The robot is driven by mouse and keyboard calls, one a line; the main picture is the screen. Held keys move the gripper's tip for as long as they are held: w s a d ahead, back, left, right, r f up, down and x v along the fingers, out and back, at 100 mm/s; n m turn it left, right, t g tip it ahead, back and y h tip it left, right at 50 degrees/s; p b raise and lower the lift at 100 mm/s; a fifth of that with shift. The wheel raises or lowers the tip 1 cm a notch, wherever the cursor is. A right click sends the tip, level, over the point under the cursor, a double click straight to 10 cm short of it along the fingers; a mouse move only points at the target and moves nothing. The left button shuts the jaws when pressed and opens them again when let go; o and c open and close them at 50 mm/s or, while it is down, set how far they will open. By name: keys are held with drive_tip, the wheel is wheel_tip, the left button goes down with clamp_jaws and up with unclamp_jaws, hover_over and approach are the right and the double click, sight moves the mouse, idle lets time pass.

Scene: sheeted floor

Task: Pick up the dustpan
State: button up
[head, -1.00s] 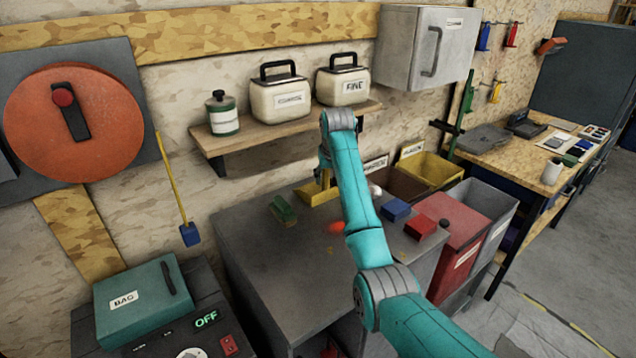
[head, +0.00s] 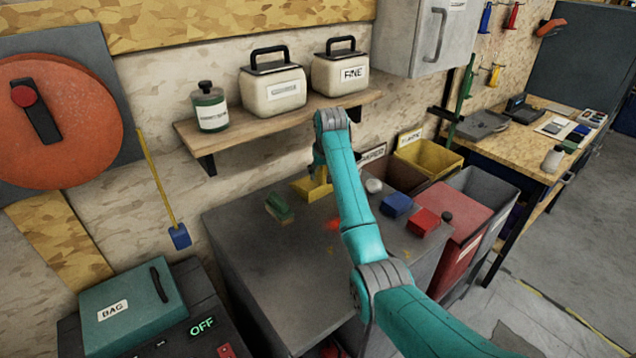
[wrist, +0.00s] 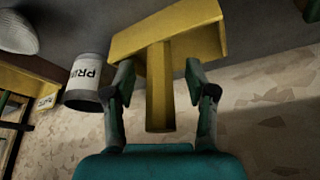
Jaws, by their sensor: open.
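The yellow dustpan (head: 311,189) lies on the grey cabinet top (head: 285,255), near its back edge. My arm partly hides it in the head view. In the wrist view its wide pan (wrist: 165,35) is at the top and its handle (wrist: 160,95) points down toward my palm. My gripper (wrist: 159,76) is open, with one finger on each side of the handle. Gaps show between both fingers and the handle. In the head view my gripper is mostly hidden behind my arm's upper end.
A green block (head: 279,207), a blue block (head: 396,204) and a red block (head: 423,222) stand on the cabinet. A wooden shelf (head: 275,122) with containers hangs above. A can (wrist: 85,82) is beside my left finger. Bins (head: 482,190) stand at the right.

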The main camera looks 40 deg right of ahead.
clamp_jaws()
drive_tip(key=shift+r, duration=0.2)
